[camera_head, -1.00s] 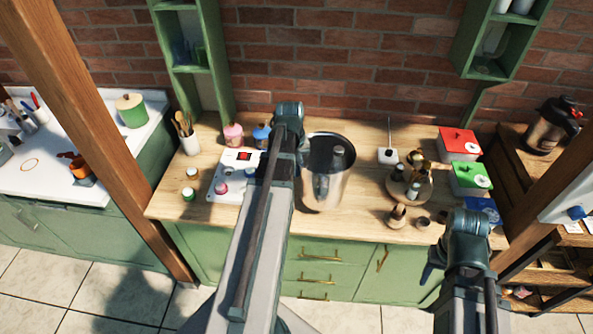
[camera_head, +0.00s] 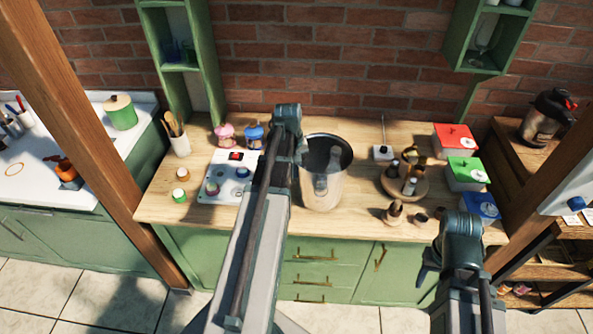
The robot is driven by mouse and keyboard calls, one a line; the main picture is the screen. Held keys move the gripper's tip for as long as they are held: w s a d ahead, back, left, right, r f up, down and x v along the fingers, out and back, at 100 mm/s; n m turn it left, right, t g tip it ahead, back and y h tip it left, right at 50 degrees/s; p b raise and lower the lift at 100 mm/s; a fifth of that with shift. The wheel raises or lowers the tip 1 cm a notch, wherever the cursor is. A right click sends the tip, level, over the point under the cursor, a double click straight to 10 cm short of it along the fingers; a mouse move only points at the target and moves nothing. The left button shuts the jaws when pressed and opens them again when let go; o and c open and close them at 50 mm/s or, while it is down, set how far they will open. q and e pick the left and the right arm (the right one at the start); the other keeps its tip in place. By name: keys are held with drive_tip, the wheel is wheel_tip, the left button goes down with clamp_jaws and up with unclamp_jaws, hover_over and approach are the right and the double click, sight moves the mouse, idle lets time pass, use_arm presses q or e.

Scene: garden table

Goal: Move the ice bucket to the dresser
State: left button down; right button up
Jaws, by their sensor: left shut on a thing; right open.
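The ice bucket (camera_head: 322,190), a shiny metal pail with a dark open top, is at the middle of the head view. It appears upright over the wooden top of the green dresser (camera_head: 320,222). My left gripper (camera_head: 301,150) is shut on the left side of its rim; the arm hides part of that side. Whether the bucket's base touches the top cannot be told. My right gripper (camera_head: 426,268) is open and empty in front of the dresser's right part, mostly hidden by its own wrist.
To the right stand a round wooden tray (camera_head: 408,190) of bottles and red (camera_head: 455,142), green and blue boxes. A white counter (camera_head: 30,185) is at far left; a wooden post (camera_head: 85,140) stands between.

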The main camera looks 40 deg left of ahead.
use_arm(q)
drive_tip(key=shift+f, duration=0.15)
drive_tip(key=c, duration=1)
unclamp_jaws()
wheel_tip(320, 180, up, 12)
drive_tip(key=s+p, duration=0.1)
drive_tip(key=p, duration=1.1)
drive_tip(key=shift+a, duration=0.4)
